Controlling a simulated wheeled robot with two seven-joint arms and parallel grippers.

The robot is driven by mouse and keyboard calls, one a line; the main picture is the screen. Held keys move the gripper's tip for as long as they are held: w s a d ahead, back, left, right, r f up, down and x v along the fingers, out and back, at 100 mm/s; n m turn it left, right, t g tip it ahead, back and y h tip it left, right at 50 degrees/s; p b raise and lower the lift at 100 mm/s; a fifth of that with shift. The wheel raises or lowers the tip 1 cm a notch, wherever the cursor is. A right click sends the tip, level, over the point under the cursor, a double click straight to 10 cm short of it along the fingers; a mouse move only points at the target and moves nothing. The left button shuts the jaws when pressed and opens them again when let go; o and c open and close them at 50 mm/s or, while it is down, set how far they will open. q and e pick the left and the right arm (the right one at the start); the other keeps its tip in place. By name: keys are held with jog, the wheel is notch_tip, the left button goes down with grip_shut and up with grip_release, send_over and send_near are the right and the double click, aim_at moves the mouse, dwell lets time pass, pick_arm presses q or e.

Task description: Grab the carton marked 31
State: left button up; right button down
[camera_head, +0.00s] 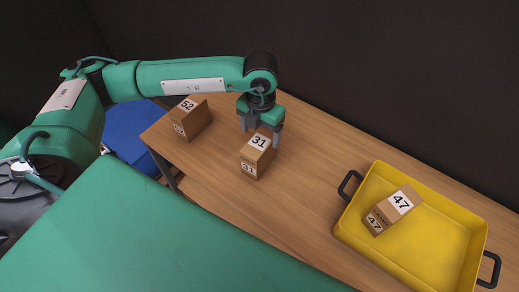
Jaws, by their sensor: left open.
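The carton marked 31 (257,157) is a brown box with white labels on its top and front. It stands on the wooden table. My left gripper (261,138) points down right over this carton, its fingers open at the far part of the box. One finger shows on the left of the carton and one on the right. I cannot tell whether either finger touches it. My right gripper is not in view.
A carton marked 52 (191,118) stands to the left on the wooden table (290,205). A yellow tray (447,216) with black handles sits at the right, holding a tilted carton marked 47 (392,211). Table between carton 31 and tray is clear. A dark wall rises behind.

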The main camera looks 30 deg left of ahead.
aim_at(259, 142)
pick_arm(q)
notch_tip(259, 142, down, 5)
jog(key=p, duration=0.3)
jog(key=shift+s+a+r, duration=0.1)
jog(key=shift+s+a, duration=0.05)
jog(key=shift+f, duration=0.45)
jog(key=c, duration=1.1)
jog(key=shift+c, duration=0.5)
jog(key=shift+r, duration=0.15)
